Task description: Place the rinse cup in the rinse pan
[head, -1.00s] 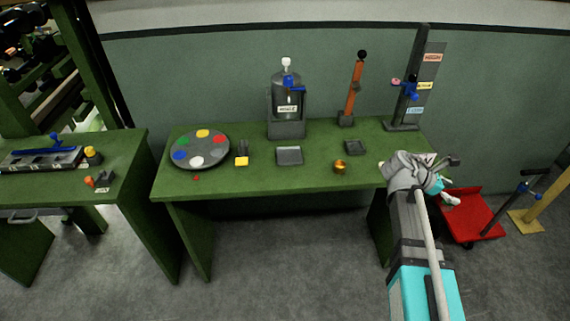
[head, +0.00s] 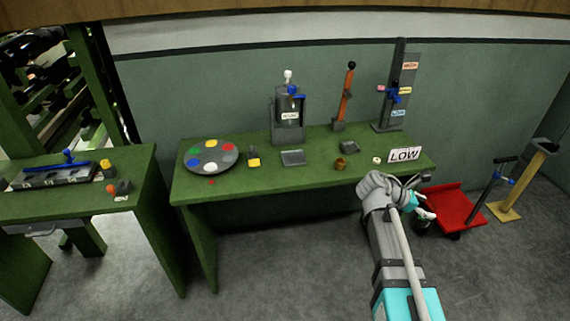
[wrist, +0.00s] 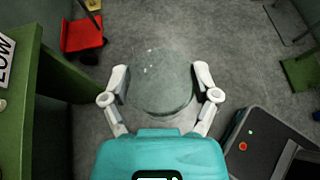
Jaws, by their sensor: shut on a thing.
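My gripper (wrist: 161,88) is shut on a see-through, greenish-grey round cup (wrist: 161,75), taken to be the rinse cup; the floor shows through it. In the head view my gripper (head: 424,206) is off the right front end of the green table, in front of the red cart. The cup is hard to make out there. A shallow grey pan (head: 293,158) lies on the table in front of the grey dispenser. A smaller dark tray (head: 349,148) lies farther right. I cannot tell which is the rinse pan; neither shows in the wrist view.
The green table (head: 300,178) also holds a disc of coloured pads (head: 210,157), a brass cup (head: 340,164), an orange lever (head: 348,95) and a LOW sign (head: 404,155). A red cart (head: 455,210) stands right of the table. Open floor lies in front.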

